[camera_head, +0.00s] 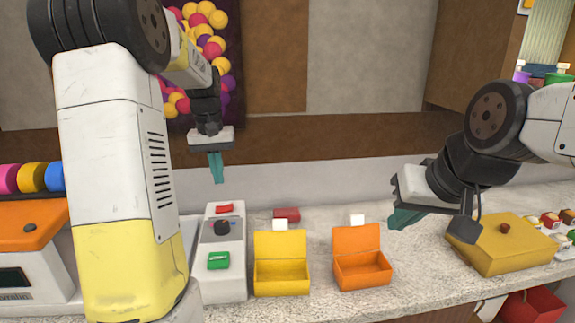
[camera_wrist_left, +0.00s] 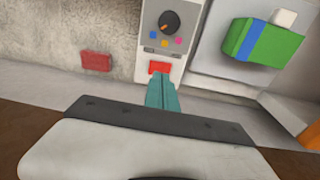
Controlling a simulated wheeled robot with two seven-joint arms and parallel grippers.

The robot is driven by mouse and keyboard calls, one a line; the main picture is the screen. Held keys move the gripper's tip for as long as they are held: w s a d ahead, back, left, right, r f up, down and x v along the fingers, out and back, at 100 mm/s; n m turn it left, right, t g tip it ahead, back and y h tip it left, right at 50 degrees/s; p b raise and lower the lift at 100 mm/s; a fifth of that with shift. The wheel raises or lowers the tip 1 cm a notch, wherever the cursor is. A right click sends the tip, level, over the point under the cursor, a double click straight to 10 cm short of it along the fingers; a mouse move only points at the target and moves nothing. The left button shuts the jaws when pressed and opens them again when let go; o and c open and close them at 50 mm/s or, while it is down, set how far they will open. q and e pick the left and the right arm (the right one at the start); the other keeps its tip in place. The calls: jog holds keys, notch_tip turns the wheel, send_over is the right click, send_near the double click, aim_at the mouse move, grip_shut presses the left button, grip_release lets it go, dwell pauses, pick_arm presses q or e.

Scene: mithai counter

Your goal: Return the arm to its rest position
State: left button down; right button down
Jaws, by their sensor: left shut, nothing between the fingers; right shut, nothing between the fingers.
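My left gripper (camera_head: 217,168) hangs with its teal fingers shut, above the back end of a pale control panel (camera_head: 231,285). In the left wrist view its fingers (camera_wrist_left: 162,95) are together and empty, appearing near a red button (camera_wrist_left: 160,67) on that panel. The panel has a black knob (camera_head: 222,227) and a green button (camera_head: 218,260). My right gripper (camera_head: 403,218) is shut and empty, over the counter between the open orange box and the closed yellow box. My left arm hides part of the counter in the head view.
An open yellow box (camera_head: 281,279) and open orange box (camera_head: 362,271) stand on the counter. A closed yellow box (camera_head: 510,245) is at right. A green block with a blue stripe (camera_wrist_left: 277,47) sits on a grey surface. A red block (camera_head: 287,214) lies behind.

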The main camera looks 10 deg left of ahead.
pick_arm(q)
jog(key=s+d+r+m+t+h, duration=0.1)
jog(key=s+d+r+t, duration=0.1)
jog(key=s+d, duration=0.4)
jog(key=s+d+r+m+t+h, duration=0.1)
jog(key=s+d, duration=0.5)
jog(key=s, duration=1.1)
jog(key=shift+s+d+r+m+t, duration=0.2)
jog(key=shift+r+m+t, duration=0.4)
jog(key=shift+r+t, duration=0.55)
